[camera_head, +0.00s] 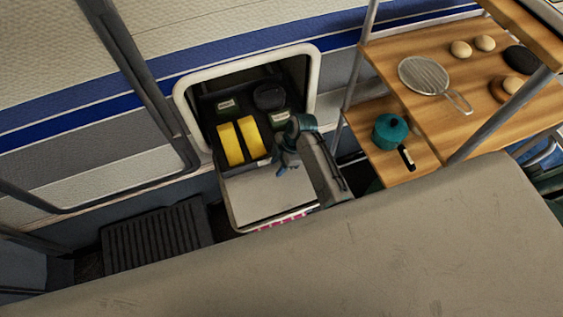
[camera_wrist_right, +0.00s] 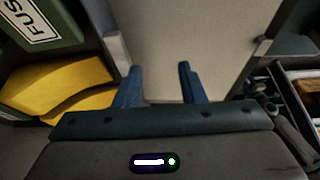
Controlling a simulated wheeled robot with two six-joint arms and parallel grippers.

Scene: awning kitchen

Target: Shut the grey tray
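The grey tray (camera_head: 262,196) is a flat, light grey surface standing out in front of a framed opening in the vehicle's side wall. It also fills the upper middle of the right wrist view (camera_wrist_right: 222,45). My right gripper (camera_head: 286,168) is over the inner part of the tray, close to the opening. In the right wrist view its two blue fingers (camera_wrist_right: 160,84) are apart with nothing between them. I cannot tell whether they touch the tray. My right forearm hides part of the tray's right side. My left gripper is not in view.
Two yellow rounded things (camera_head: 240,142) and dark boxes fill the opening (camera_head: 184,107), left of my gripper. A green box marked FUS (camera_wrist_right: 40,28) is close by. A wooden table (camera_head: 440,120) with a teal pot (camera_head: 390,131) stands right. A black ribbed step (camera_head: 157,237) is at left.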

